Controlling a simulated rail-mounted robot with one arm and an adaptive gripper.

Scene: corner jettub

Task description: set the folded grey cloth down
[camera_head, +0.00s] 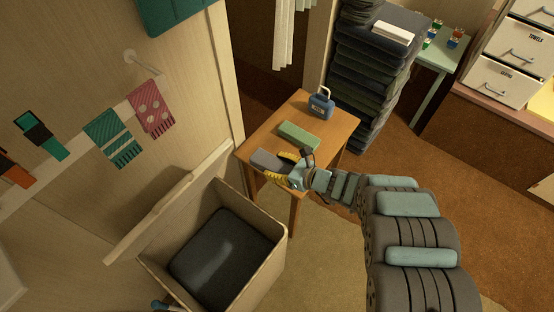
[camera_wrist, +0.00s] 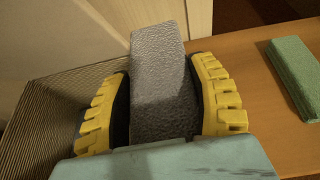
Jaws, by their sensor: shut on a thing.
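The folded grey cloth (camera_head: 268,160) is at the near left edge of the small wooden table (camera_head: 335,130). In the wrist view the grey cloth (camera_wrist: 160,75) lies lengthwise between the two yellow-padded fingers of my gripper (camera_wrist: 172,100). My gripper (camera_head: 286,169) is shut on the cloth, with a finger on each side of it. The cloth is over or on the tabletop; I cannot tell whether its underside touches. Its near end is hidden by my gripper's palm.
A folded green cloth (camera_head: 299,136) lies beside the grey one, and a blue padlock-shaped object (camera_head: 321,104) stands farther back. An open bin (camera_head: 277,260) with dark contents is in front of the table. A tall stack of dark folded cloths (camera_head: 375,80) stands behind it.

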